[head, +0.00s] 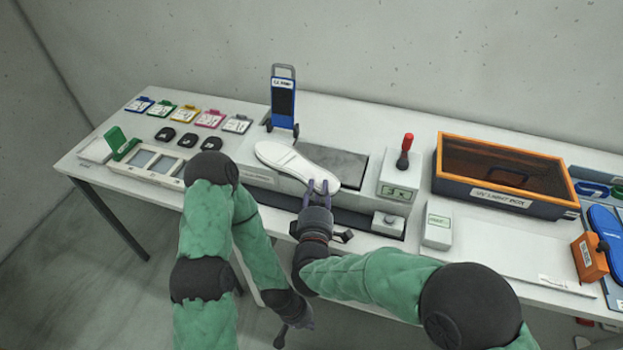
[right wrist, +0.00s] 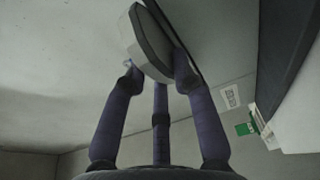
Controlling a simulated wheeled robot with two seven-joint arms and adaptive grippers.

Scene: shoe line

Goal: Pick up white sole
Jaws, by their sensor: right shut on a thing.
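The white sole (head: 290,163) lies slanted above the grey block of the press-like station at the middle of the table. My right gripper (head: 318,187) is shut on the sole's near right end. In the right wrist view the sole (right wrist: 150,42) sits between the fingers of that gripper (right wrist: 155,78), with its dark edge showing. I cannot tell whether the sole still touches the block. My left gripper (head: 293,325) hangs low in front of the table, apart from the sole; its finger opening is unclear.
A blue stand (head: 284,105) rises behind the sole. A box with a red-handled lever (head: 402,170) stands to the right, then the UV light box (head: 505,180). Small coloured cards (head: 185,113), dark pads and a pale tray (head: 150,160) lie left.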

